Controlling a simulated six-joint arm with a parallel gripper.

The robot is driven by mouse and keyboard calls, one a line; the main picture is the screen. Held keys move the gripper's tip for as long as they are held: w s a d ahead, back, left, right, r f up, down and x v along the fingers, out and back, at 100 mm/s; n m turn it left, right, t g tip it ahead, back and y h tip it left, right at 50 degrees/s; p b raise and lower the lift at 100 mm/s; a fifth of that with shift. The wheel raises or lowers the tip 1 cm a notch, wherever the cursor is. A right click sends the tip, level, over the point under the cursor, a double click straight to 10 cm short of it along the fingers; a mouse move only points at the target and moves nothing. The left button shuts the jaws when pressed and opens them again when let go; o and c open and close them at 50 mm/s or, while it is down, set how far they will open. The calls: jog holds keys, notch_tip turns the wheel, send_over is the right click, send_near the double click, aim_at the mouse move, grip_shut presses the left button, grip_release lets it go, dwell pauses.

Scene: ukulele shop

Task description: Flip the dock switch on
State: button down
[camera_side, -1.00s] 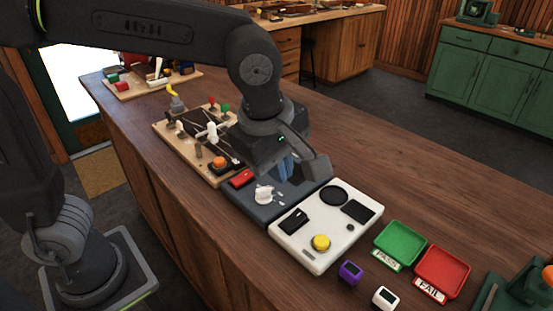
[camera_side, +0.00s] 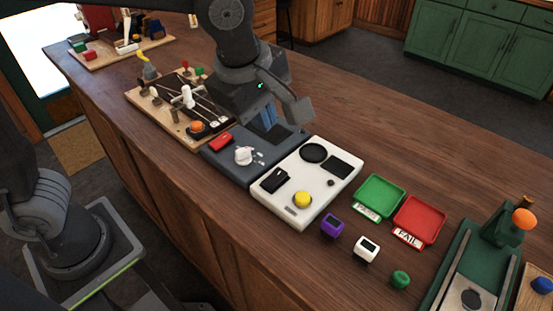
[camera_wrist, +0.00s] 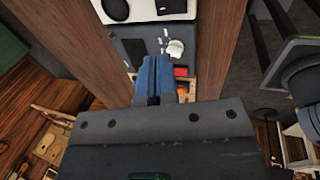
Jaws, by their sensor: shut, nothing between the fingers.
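A dark grey box (camera_side: 232,168) lies on the counter with a red rocker switch (camera_side: 220,142), a white knob (camera_side: 243,156) and a dark recess. A white box (camera_side: 292,210) beside it has a black rocker switch (camera_side: 274,180) and a yellow button (camera_side: 302,199). No readable label shows which switch is the dock switch. My gripper (camera_side: 269,124), with blue fingers, is shut and empty over the far part of the grey box. In the wrist view my gripper (camera_wrist: 153,60) hides part of the grey box (camera_wrist: 133,47); the red switch (camera_wrist: 181,72) shows beside it.
A wooden board (camera_side: 140,99) with levers and an orange button (camera_side: 197,126) adjoins the grey box. Green (camera_side: 380,193) and red (camera_side: 419,217) trays, purple (camera_side: 332,226) and white (camera_side: 367,249) blocks stand at right. The counter behind the boxes is clear.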

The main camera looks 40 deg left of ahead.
aim_at(276, 177)
jog(key=x, duration=1.3)
jog(key=shift+f, duration=0.35)
jog(key=shift+w+f+g, duration=0.2)
jog(key=shift+g, duration=0.1)
jog(key=shift+s, duration=0.1)
jog(key=shift+s+r, duration=0.15)
jog(key=shift+s, duration=0.55)
jog(key=shift+r, duration=0.1)
